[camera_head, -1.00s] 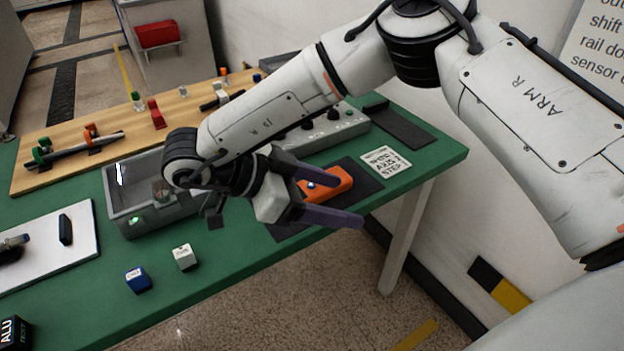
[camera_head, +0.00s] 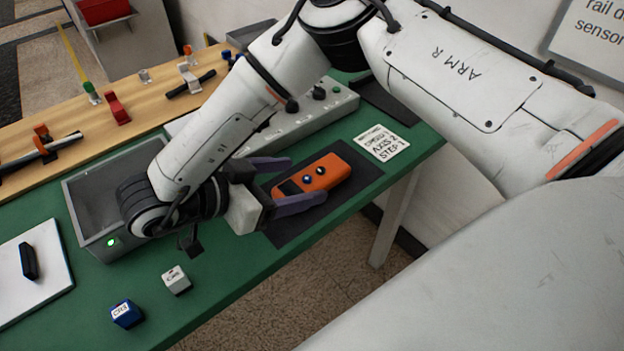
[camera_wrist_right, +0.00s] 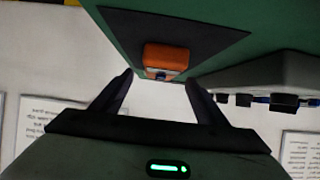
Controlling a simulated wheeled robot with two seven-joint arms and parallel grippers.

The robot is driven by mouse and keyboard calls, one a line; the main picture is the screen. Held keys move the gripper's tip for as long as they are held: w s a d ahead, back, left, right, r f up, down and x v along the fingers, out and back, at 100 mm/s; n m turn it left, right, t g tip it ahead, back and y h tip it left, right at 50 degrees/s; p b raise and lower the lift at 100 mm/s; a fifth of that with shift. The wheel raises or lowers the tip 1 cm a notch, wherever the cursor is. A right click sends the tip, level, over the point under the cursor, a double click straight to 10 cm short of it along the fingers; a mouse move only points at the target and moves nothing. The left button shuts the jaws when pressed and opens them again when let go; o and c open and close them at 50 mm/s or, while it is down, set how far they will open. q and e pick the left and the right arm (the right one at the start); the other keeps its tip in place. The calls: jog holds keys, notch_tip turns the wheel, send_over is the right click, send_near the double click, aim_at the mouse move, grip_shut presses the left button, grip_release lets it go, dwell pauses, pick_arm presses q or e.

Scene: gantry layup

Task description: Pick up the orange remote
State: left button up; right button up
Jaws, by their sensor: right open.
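The orange remote (camera_head: 314,178) lies on a dark mat (camera_head: 298,229) near the right end of the green table. It has a dark end and small round buttons on top. My right gripper (camera_head: 308,180) is open, its two purple fingers at either side of the remote's near-left end in the head view. In the right wrist view, the remote (camera_wrist_right: 166,58) shows end-on ahead, between and beyond the open fingertips (camera_wrist_right: 160,80). I cannot tell if a finger touches it. My left gripper is not in view.
A grey control box (camera_head: 318,109) with knobs stands behind the mat. A printed card (camera_head: 381,143) lies right of it. A grey bin (camera_head: 87,192) is at left. A white cube (camera_head: 176,280) and a blue cube (camera_head: 126,313) sit near the front edge.

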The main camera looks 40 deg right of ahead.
aim_at(305, 179)
jog(key=shift+x, duration=1.6)
jog(key=shift+w+a, duration=0.1)
jog(key=c, duration=1.4)
